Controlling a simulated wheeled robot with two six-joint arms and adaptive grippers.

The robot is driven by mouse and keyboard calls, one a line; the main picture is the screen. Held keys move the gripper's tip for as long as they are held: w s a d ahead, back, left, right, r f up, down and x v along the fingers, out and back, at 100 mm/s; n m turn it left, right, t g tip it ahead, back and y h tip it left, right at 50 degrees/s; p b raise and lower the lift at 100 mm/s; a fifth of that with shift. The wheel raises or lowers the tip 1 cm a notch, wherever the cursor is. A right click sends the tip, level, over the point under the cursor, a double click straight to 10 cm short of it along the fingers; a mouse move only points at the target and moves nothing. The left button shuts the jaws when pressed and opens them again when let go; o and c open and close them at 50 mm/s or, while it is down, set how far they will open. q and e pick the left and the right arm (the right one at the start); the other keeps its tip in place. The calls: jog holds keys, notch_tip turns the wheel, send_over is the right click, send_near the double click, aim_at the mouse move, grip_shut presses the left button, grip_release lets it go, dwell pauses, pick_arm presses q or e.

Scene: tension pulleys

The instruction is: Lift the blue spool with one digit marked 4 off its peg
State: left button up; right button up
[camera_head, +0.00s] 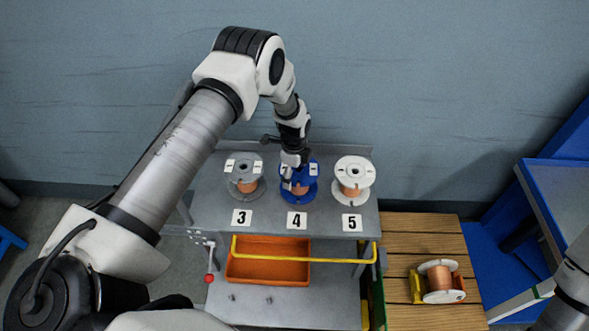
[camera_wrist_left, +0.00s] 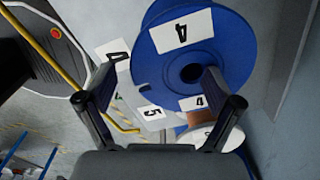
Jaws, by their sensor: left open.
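The blue spool (camera_head: 309,193) with copper wire stands in the middle of the row of three on the grey bench, behind a 4 plate (camera_head: 297,220). In the left wrist view its blue flange (camera_wrist_left: 235,35) carries a label with the digit 4, and its dark centre hole shows. My left gripper (camera_head: 291,172) is over the spool and hides part of it. In the left wrist view my left gripper (camera_wrist_left: 158,100) is open, with its fingers apart and the flange beyond and partly behind the right finger. I cannot tell whether they touch.
A grey spool (camera_head: 244,184) stands left and a white spool (camera_head: 354,190) right, both close to the blue one. A yellow rail (camera_head: 305,260) runs along the bench front above an orange bin (camera_head: 268,270). Another copper spool (camera_head: 439,277) lies on a wooden slatted table (camera_head: 410,230).

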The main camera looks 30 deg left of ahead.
pick_arm(q)
jog(key=c, duration=1)
jog(key=shift+s, duration=0.25)
grip_shut()
jog(key=shift+w+r, duration=0.1)
jog(key=shift+r, duration=0.2)
jog(key=shift+r+p, duration=0.3)
jog(key=shift+p, duration=0.05)
jog(key=shift+w+r, duration=0.1)
jog(key=shift+w, duration=0.05)
jog(key=shift+r, duration=0.1)
jog(key=shift+r+p, duration=0.3)
jog(key=shift+r, duration=0.15)
jog(key=shift+r, duration=0.5)
